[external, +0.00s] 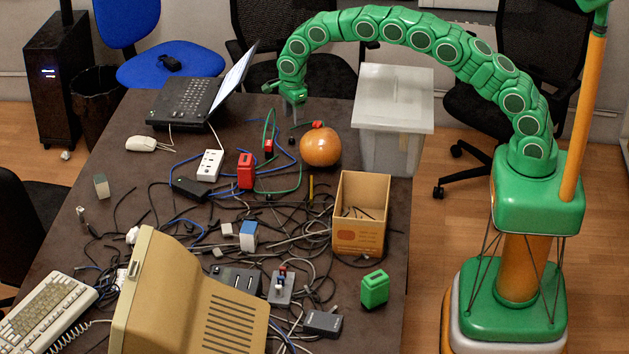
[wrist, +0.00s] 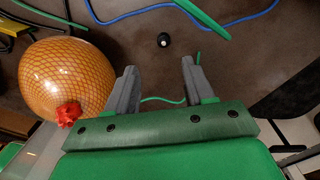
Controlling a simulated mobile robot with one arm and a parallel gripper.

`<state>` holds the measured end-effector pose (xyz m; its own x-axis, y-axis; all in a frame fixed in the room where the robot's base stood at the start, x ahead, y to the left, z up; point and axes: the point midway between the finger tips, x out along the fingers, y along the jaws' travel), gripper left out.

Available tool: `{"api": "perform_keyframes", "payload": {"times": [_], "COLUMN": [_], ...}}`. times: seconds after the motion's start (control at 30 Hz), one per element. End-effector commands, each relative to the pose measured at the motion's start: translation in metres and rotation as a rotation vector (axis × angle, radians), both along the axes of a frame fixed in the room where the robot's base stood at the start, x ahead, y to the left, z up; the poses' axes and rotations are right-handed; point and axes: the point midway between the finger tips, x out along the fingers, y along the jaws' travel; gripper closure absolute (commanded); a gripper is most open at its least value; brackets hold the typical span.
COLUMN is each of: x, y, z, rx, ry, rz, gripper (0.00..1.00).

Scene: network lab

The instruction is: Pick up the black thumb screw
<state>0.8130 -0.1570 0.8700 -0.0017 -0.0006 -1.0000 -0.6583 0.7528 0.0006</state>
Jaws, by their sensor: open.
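In the wrist view the black thumb screw (wrist: 163,40) is a small dark round piece with a light spot on it. It lies on the brown table top, beyond my fingertips and roughly in line with the gap between them. My gripper (wrist: 159,70) is open, with its two grey fingers apart and nothing between them. In the external view my gripper (external: 294,101) hangs above the far part of the table, left of the orange ball. I cannot make out the screw for certain in the external view.
The netted orange ball (external: 320,148) with a red piece (wrist: 68,113) stands close beside my gripper. Green and blue cables (wrist: 245,18) lie near the screw. A laptop (external: 190,100), a grey lidded bin (external: 393,105) and a cardboard box (external: 359,238) stand around. Cables clutter the middle.

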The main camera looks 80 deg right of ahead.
Motion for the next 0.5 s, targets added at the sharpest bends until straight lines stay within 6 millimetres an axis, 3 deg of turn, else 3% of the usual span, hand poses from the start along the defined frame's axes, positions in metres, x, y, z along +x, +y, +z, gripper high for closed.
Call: {"api": "perform_keyframes", "payload": {"times": [0.5], "x": [0.005], "y": [-0.003], "z": [-0.037], "rx": [0.0], "ry": [-0.001], "rz": [-0.035], "gripper": [0.47]}}
